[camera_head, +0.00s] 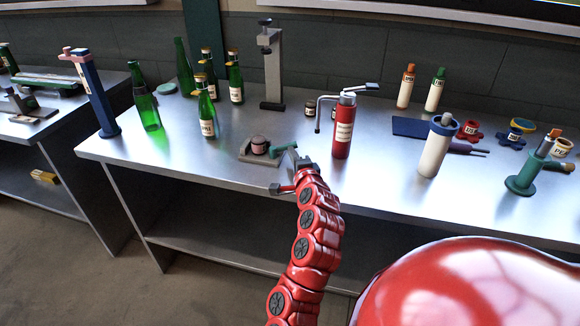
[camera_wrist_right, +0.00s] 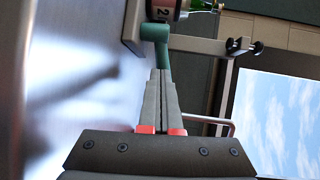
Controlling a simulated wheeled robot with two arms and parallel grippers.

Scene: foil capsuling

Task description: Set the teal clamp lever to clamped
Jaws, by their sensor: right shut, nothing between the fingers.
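The teal clamp lever (camera_head: 283,149) sticks out to the right from a small grey clamp fixture (camera_head: 247,155) near the front edge of the bench. A small dark jar with a pale label (camera_head: 259,145) sits in the fixture. My right gripper (camera_head: 303,163) is shut and empty, with its fingertips right at the lever's outer end. In the right wrist view the lever (camera_wrist_right: 155,35) stands just beyond the closed fingertips (camera_wrist_right: 160,72). I cannot tell whether they touch it. My left gripper is out of view.
A red canister (camera_head: 343,130) stands close right of my gripper, with a bent metal rod beside it. Green bottles (camera_head: 149,108) stand to the left and a grey stand (camera_head: 272,70) behind. The bench front edge (camera_head: 215,176) is close.

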